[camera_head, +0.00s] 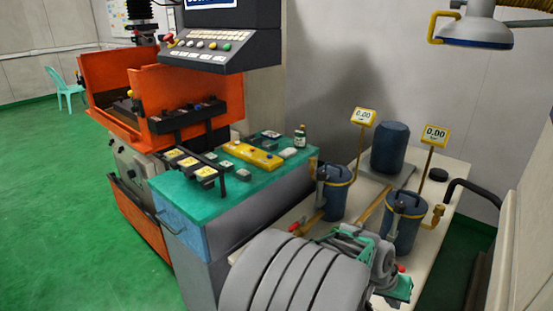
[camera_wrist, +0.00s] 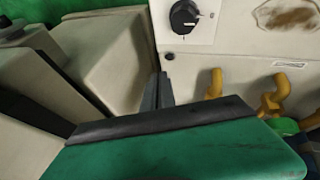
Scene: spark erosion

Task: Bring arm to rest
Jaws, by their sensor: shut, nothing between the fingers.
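My gripper (camera_wrist: 158,92) shows in the wrist view as narrow grey fingers close together beyond a green block with a dark edge. The fingers are shut and hold nothing visible. In the head view my grey ribbed arm fills the bottom middle, with grey and green wrist parts to its right. These parts appear in front of the cream filter bench (camera_head: 455,170); the exact gap to it cannot be told. The fingertips are hard to make out in the head view.
Two blue filter canisters (camera_head: 335,195) (camera_head: 402,225) with gauges stand beside the arm. A teal-topped cart (camera_head: 205,200) carries tools and a small bottle (camera_head: 299,137). Behind it stands the orange machine (camera_head: 160,90). In the wrist view, a black knob (camera_wrist: 184,16) and yellow pipes (camera_wrist: 215,82) lie ahead. Green floor (camera_head: 50,190) is open at left.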

